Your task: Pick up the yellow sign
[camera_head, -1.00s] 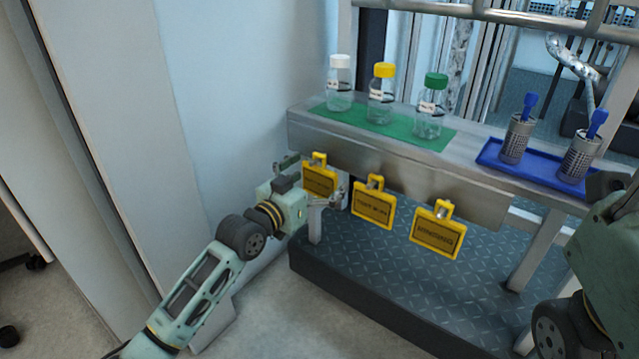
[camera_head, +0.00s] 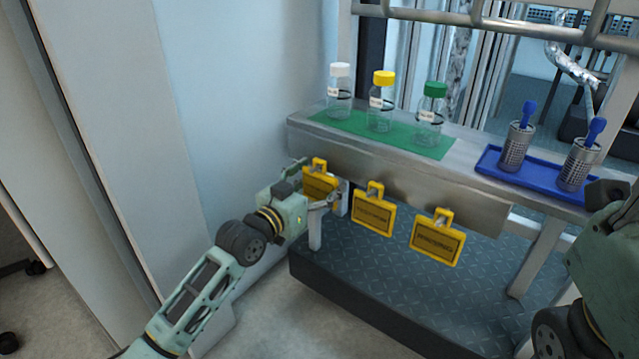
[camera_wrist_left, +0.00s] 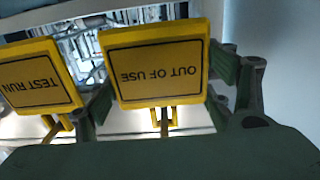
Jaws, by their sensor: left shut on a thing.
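Three yellow signs hang in a row on the front of the metal bench. The leftmost one (camera_head: 320,184) reads "OUT OF USE" in the left wrist view (camera_wrist_left: 160,70), where it appears upside down. My left gripper (camera_head: 317,186) is shut on this sign, with one finger at each side edge, as the left wrist view shows (camera_wrist_left: 163,88). The sign's clip is still close to the bench front; I cannot tell whether it touches. The middle sign (camera_head: 373,210) reads "TEST RUN" in the wrist view (camera_wrist_left: 36,82). The right sign (camera_head: 436,239) hangs apart.
Three bottles with white (camera_head: 340,95), yellow (camera_head: 381,105) and green (camera_head: 431,115) caps stand on a green mat (camera_head: 350,120). A blue tray (camera_head: 540,174) holds two metal mesh cups (camera_head: 515,147). A wall is left of the bench. A dark platform (camera_head: 400,290) lies below.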

